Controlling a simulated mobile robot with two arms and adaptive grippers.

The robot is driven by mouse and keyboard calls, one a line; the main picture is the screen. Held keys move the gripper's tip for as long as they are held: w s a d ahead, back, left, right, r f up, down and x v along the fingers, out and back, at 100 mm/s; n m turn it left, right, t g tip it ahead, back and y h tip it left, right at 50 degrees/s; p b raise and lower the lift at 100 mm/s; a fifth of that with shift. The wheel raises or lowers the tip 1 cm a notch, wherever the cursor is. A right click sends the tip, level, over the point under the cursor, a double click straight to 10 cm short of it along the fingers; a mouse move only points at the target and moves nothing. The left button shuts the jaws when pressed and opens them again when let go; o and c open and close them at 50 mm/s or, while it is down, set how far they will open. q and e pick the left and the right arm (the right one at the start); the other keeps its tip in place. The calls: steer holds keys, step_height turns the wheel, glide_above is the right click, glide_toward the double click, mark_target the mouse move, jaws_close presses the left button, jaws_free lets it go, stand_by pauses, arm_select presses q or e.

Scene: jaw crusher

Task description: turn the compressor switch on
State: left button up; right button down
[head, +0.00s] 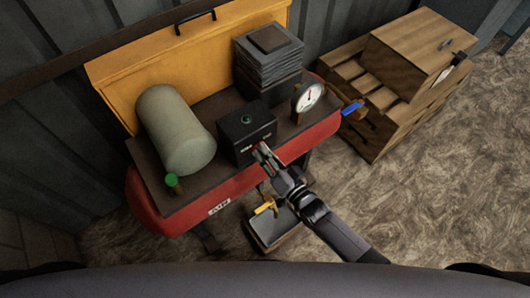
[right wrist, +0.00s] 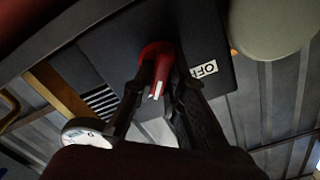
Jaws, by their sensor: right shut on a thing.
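The compressor has a red tank (head: 200,215) with an AIR label and a dark top. A black control box (head: 240,122) stands on it. In the right wrist view, a red rotary switch (right wrist: 157,52) with a white pointer mark sits on the box's dark face (right wrist: 105,52). An OFF label (right wrist: 204,69) lies to its right, and the white mark points down in that picture, away from the label. My right gripper (head: 263,151) is at the front of the box. In the right wrist view its fingers (right wrist: 158,92) are shut on the switch from both sides. My left gripper is not in view.
A round gauge (head: 308,96) and a blue-handled valve (head: 352,108) are right of the box. A grey-green cylinder (head: 175,130) and a green knob (head: 171,180) are left. A yellow panel (head: 130,75) stands behind. Wooden crates (head: 410,55) are at right. The floor at right is clear.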

steer(key=shift+m, duration=0.5)
steer(key=c, duration=1.6)
jaws_free()
steer(key=v, duration=1.2)
steer(key=shift+f, duration=0.1)
